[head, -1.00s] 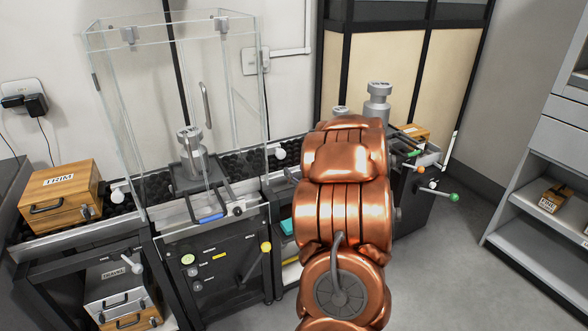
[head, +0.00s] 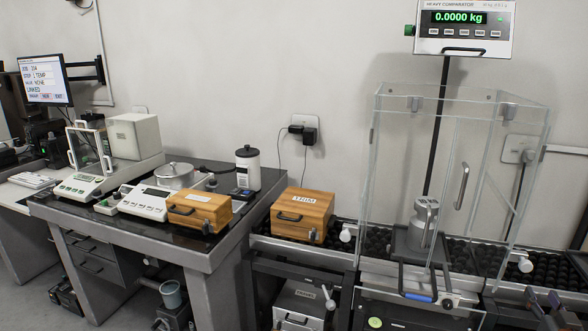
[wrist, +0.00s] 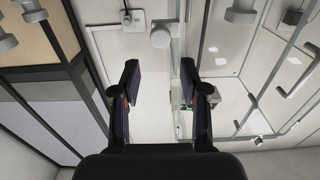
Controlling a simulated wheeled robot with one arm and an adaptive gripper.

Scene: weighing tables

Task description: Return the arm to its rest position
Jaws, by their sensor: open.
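My gripper (wrist: 160,85) shows in the wrist view with its two dark fingers spread apart. Nothing is between the fingers; pale wall shows through the gap. The copper-coloured arm is not in the head view now.
A clear glass enclosure (head: 400,185) holds a steel weight (head: 423,226). Its display (head: 462,27) reads 0.0000 kg. A wooden TRIM box (head: 302,215) sits left of it. A dark table (head: 225,243) with balances and another wooden box (head: 199,211) is further left.

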